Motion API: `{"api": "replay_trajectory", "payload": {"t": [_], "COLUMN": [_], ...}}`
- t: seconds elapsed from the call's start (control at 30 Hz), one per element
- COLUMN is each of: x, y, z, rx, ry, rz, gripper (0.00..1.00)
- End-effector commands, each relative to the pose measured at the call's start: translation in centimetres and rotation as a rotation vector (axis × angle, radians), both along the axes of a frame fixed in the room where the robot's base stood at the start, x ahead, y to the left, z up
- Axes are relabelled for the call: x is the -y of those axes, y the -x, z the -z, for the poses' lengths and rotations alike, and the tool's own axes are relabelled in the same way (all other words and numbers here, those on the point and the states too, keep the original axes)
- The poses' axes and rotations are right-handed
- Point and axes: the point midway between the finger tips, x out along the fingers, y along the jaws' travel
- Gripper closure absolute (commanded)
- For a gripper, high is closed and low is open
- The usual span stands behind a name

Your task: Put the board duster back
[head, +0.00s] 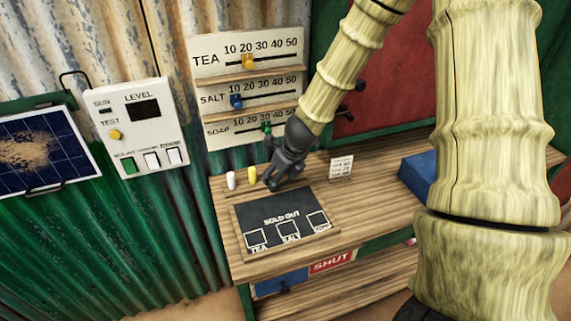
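My gripper (273,182) is dark grey and points down at the wooden counter, just behind the SOLD OUT board and right of a yellow stick. Its fingertips are small and dark, so I cannot tell whether they are apart or hold anything. I cannot make out a board duster; it may be hidden behind or in my gripper. The black SOLD OUT board (262,212) lies on the counter with boxes marked TEA, SALT and SOAP, all unticked as far as I can see.
A white stick (231,181) and the yellow stick (252,175) stand left of my gripper. A small printed card (341,167) and a blue block (417,174) are to the right. Slider panels (212,62) rise behind. A red SHUT sign (332,262) is below the counter.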

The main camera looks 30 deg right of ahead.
Motion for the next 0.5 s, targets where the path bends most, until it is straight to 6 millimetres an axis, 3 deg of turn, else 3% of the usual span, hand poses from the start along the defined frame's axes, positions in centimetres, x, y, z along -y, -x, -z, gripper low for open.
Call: {"api": "replay_trajectory", "payload": {"t": [0.3, 0.5], "x": [4.6, 5.7], "y": [-4.2, -5.4], "z": [0.3, 0.7], "rx": [0.0, 0.0], "ry": [0.002, 0.0], "rz": [0.004, 0.003], "gripper": [0.65, 0.65]}}
